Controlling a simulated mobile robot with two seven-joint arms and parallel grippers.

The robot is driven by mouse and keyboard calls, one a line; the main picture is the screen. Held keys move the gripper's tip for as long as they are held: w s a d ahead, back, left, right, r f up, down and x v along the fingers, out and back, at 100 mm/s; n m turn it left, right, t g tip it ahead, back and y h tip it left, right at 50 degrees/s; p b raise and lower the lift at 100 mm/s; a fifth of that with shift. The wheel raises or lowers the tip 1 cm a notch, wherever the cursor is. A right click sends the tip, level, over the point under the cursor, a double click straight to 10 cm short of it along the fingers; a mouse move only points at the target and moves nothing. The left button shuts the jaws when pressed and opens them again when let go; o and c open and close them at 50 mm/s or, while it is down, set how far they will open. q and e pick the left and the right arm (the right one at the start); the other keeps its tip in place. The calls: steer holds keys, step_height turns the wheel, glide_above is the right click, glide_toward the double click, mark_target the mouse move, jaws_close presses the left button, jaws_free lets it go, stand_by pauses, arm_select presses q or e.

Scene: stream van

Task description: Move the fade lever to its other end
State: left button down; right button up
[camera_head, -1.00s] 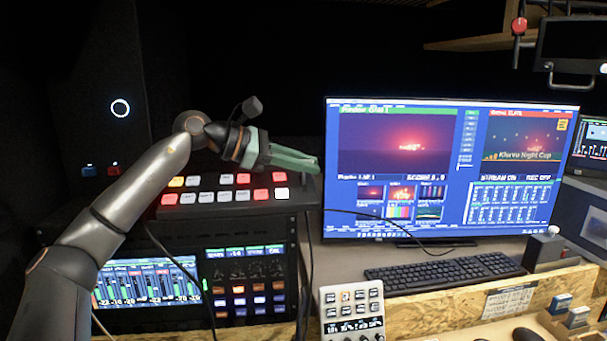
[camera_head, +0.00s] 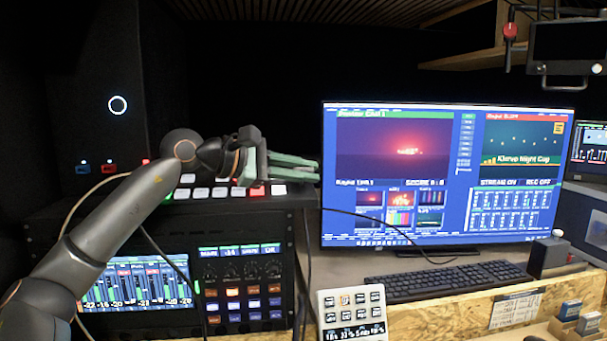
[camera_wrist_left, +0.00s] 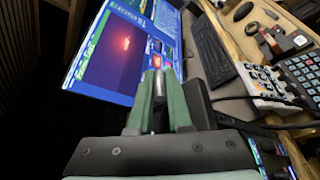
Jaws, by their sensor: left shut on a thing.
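The switcher panel (camera_head: 300,199) with lit buttons sits on top of the rack at centre left in the head view. My left gripper (camera_head: 314,170) reaches across it from the left, its green fingers at the panel's right end. In the left wrist view the fingers (camera_wrist_left: 160,76) are close together, with a narrow dark and grey piece between them. The gripper is shut on it, at the place of the fade lever. The lever itself is hidden in the head view, so its exact position cannot be told. My right gripper is not in view.
A large monitor (camera_head: 400,150) stands just right of my left fingers. A black cable (camera_head: 385,218) runs across in front of it. A keyboard (camera_head: 445,280) and a small button box (camera_head: 352,312) lie on the desk. The rack screens (camera_head: 140,284) are below my arm.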

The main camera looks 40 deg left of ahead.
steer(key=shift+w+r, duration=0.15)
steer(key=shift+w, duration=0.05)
arm_select(q)
steer(key=c, duration=0.8)
jaws_free()
steer(key=shift+c, duration=0.2)
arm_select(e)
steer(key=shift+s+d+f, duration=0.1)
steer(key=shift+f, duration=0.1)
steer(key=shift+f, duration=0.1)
arm_select(q)
steer(key=shift+s+a, duration=0.1)
steer(key=shift+s, duration=0.15)
steer(key=b+v, duration=0.5)
steer(key=v, duration=0.7)
steer(key=shift+b, duration=0.4)
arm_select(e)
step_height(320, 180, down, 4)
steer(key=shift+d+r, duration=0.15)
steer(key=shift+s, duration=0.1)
